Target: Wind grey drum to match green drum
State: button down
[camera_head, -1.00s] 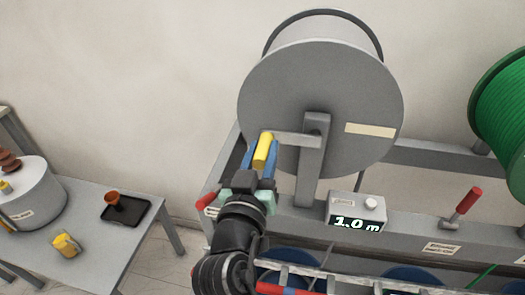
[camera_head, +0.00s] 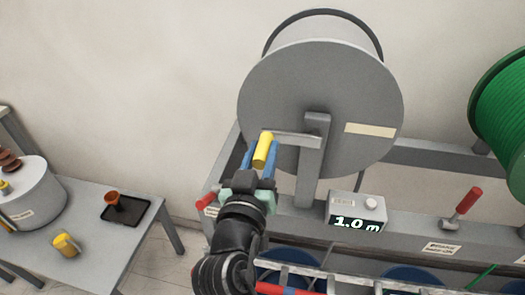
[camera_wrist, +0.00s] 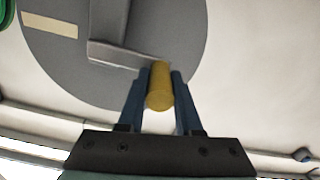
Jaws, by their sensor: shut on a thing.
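The grey drum (camera_head: 290,95) stands on a grey frame, its flat side facing me, with a pale strip label on it. Its crank arm (camera_head: 290,139) points left and ends in a yellow handle (camera_head: 264,150). My gripper (camera_head: 260,158) is shut on the yellow handle, one blue finger on each side. The wrist view shows the yellow handle (camera_wrist: 159,88) between the two fingers (camera_wrist: 158,95). The green drum (camera_head: 503,105) is at the right edge, partly cut off. A counter box (camera_head: 357,210) below the grey drum reads 1.0 m.
A red-handled lever (camera_head: 463,207) stands right of the counter on the frame's grey beam (camera_head: 420,232). Blue round things sit low beneath. At left, a table (camera_head: 112,250) holds a grey cylinder, a black tray (camera_head: 125,210) and a yellow cup-like thing (camera_head: 66,245).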

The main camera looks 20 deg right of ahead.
jog(key=shift+f, duration=0.1)
dwell(0.3)
jog(key=shift+f+n+b, duration=0.45)
jog(key=shift+f+n, duration=0.35)
jog(key=shift+n, duration=0.1)
jog(key=s+d+f+n+p, duration=0.5)
jog(key=d+n, duration=0.4)
jog(key=n, duration=0.9)
jog(key=shift+s+f, duration=0.6)
jog(key=shift+f, duration=0.65)
